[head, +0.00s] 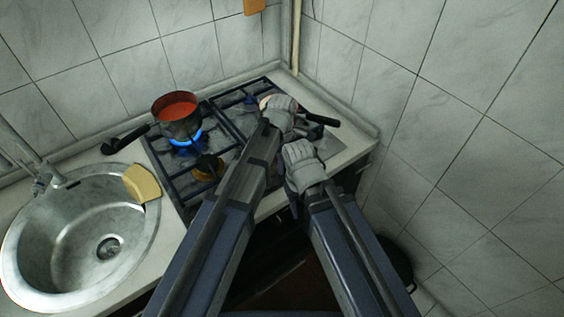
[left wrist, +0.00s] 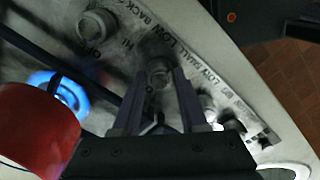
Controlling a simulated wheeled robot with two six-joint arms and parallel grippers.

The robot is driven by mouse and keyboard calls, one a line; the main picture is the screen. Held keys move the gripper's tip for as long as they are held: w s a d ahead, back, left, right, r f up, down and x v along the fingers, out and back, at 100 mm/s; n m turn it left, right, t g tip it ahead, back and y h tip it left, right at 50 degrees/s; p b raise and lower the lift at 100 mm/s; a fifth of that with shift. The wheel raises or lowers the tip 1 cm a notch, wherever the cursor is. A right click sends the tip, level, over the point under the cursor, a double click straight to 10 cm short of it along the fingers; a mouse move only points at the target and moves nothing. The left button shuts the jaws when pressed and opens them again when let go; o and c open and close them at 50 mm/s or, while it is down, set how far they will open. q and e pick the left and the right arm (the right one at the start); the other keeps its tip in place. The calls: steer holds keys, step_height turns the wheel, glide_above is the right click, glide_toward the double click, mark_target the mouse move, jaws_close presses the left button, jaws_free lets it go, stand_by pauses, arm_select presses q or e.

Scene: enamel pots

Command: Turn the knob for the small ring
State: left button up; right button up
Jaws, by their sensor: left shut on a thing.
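In the left wrist view, my left gripper (left wrist: 157,92) has a finger on each side of a dark round knob (left wrist: 158,70) and is shut on it. The knob sits on a worn, pale control panel (left wrist: 125,55) with printed words, partly smudged, among them "SMALL", "LOW" and "BACK". A second knob (left wrist: 97,24) stands on the same panel, apart from my fingers. In the head view, my left arm reaches over the hob (head: 225,115) and its fingertips are hidden. The end of my right arm shows near the hob's front right, but its jaws cannot be made out.
A red-filled pot (head: 180,112) stands over a lit blue flame (head: 187,137) at the hob's left. A dark pan handle (head: 321,120) sticks out at the right, close to my arms. A steel sink (head: 70,255) and yellow sponge (head: 142,184) lie left. Tiled walls close off the back and right.

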arm_select(q)
jaws_close()
